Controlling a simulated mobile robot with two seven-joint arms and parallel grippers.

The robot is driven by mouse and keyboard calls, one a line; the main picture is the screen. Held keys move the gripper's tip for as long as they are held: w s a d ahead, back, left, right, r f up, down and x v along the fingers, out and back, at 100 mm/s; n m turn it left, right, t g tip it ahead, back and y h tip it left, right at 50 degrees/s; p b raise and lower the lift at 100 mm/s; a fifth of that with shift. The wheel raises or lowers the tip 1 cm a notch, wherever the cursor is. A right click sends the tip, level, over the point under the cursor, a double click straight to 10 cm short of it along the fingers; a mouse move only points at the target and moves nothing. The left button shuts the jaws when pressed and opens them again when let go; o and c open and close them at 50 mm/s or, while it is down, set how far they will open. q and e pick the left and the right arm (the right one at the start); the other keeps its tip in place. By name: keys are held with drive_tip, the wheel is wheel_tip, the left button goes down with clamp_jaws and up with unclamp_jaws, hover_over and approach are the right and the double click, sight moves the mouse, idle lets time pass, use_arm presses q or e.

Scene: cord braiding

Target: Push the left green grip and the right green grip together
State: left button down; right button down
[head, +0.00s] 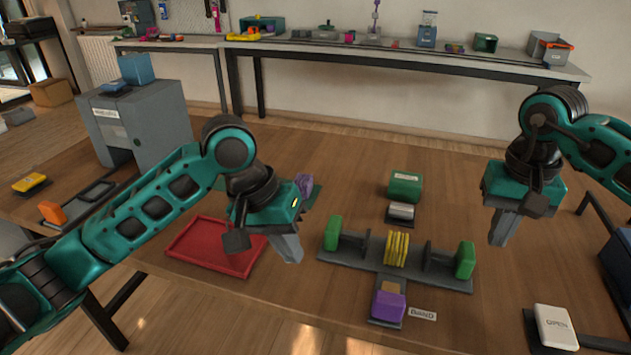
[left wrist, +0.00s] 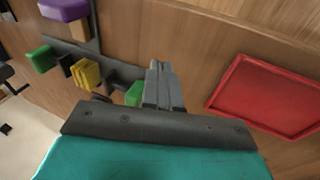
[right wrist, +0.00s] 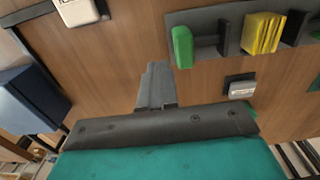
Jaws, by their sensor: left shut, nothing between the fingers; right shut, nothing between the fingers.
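The left green grip (head: 333,233) and the right green grip (head: 465,260) stand upright at the two ends of a dark grey braiding stand. Yellow cords (head: 397,249) stand bunched between them, with a gap to each grip. My left gripper (head: 292,252) is shut and empty, above the table to the left of the left grip. In the left wrist view that grip (left wrist: 134,94) is partly hidden behind the gripper. My right gripper (head: 499,236) is shut and empty, above the table to the right of the right grip, which also shows in the right wrist view (right wrist: 182,47).
A red tray (head: 190,258) lies left of the stand. A purple block (head: 388,306) sits on the stand's front arm near a "Braid" label (head: 422,314). A green box (head: 405,187) stands behind. A white "OPEN" pad (head: 555,327) lies front right.

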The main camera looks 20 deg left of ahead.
sight(336, 223)
use_arm(q)
drive_tip(key=w+d+r+g+y, duration=0.1)
drive_tip(key=w+r+y, duration=0.4)
drive_tip(key=w, duration=0.5)
drive_tip(key=shift+h, duration=0.6)
drive_tip(key=shift+s+d+f, duration=0.1)
drive_tip(key=shift+f, duration=1.75)
drive_tip(key=shift+s+f, duration=0.1)
drive_tip(key=shift+f, duration=1.7)
drive_tip(key=shift+d, duration=0.1)
drive_tip(key=shift+d, duration=1.85)
use_arm(e)
drive_tip(key=shift+f, duration=2.8)
